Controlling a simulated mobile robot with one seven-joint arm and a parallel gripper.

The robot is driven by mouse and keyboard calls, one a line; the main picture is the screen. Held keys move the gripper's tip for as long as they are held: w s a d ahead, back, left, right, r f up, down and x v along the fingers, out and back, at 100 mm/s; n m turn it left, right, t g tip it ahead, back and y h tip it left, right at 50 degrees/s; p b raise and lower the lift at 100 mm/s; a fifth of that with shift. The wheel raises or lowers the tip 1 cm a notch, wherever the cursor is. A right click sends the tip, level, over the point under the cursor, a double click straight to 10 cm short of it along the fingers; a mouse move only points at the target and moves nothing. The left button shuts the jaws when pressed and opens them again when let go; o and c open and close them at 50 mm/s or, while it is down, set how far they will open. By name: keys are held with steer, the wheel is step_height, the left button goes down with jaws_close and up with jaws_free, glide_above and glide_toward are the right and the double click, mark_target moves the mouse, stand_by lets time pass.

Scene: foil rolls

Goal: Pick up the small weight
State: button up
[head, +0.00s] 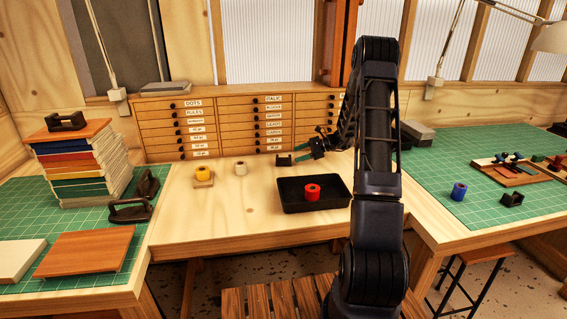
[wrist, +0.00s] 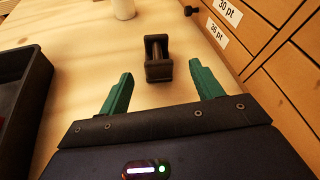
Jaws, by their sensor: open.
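The small weight (wrist: 158,62) is black, with two end blocks joined by a bar, and lies on the pale wooden table. In the head view it is a small dark shape (head: 284,160) behind the tray. My gripper (wrist: 164,77) is open, with green fingers spread. The weight sits just beyond the fingertips, roughly centred between them, with nothing held. In the head view my gripper (head: 303,152) is right of the weight, low near the drawers, partly hidden by its own links. I cannot tell its exact height above the table.
A black tray (head: 333,205) holds a red roll (head: 312,192). A white roll (head: 241,168) and a yellow roll (head: 203,174) stand to the left. The drawer cabinet (head: 232,115) borders the table's back.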

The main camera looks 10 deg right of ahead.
mark_target(290, 156)
steer(key=shift+x, duration=2.95)
steer(key=shift+s, duration=0.1)
steer(key=shift+c, duration=0.3)
jaws_close()
